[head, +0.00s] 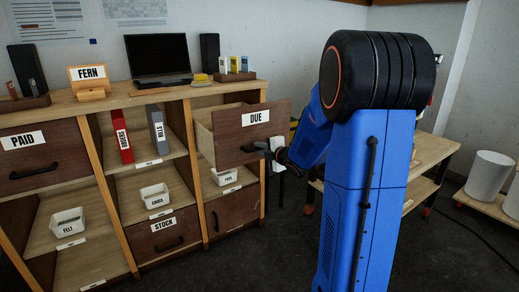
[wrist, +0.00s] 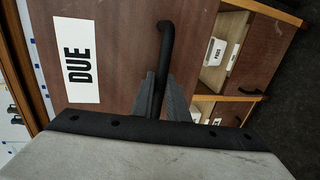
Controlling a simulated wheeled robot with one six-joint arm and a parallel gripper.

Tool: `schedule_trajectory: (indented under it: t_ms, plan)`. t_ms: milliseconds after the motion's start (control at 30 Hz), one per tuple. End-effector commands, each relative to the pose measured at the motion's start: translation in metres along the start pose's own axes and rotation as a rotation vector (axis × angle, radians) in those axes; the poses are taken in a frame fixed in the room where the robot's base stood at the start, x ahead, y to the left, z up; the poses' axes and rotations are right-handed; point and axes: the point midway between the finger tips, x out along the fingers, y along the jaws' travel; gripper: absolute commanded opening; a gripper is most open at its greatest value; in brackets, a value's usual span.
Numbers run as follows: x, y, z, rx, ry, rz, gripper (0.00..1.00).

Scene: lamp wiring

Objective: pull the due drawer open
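The due drawer (head: 268,125) has a brown front with a white DUE label and stands out from the cabinet. Its light wooden side (head: 205,140) shows between the front and the cabinet. In the wrist view its front (wrist: 120,50) fills the upper left, with the label turned sideways. My gripper (head: 268,152) is at the drawer's black handle (head: 250,148). In the wrist view the two fingers of my gripper (wrist: 160,82) lie on either side of the handle bar (wrist: 166,45), closed against it. The handle's lower end is hidden between the fingers.
The PAID drawer (head: 45,155) and STOCK drawer (head: 163,235) are closed. Open shelves hold binders and small white bins (head: 155,196). A monitor (head: 158,56) stands on the cabinet top. A wooden table (head: 430,155) is at the right, with dark floor between.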

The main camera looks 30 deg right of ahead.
Motion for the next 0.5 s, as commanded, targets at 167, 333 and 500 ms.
schedule_trajectory:
  t_ms: [167,333,500]
  plan:
    - [0.0002,-0.0002,-0.0001,0.0,0.0,0.0,0.31]
    - [-0.0001,0.0001,0.0,0.0,0.0,0.0,0.31]
    - [-0.0094,0.0008,0.0007,0.0,-0.001,0.001,0.31]
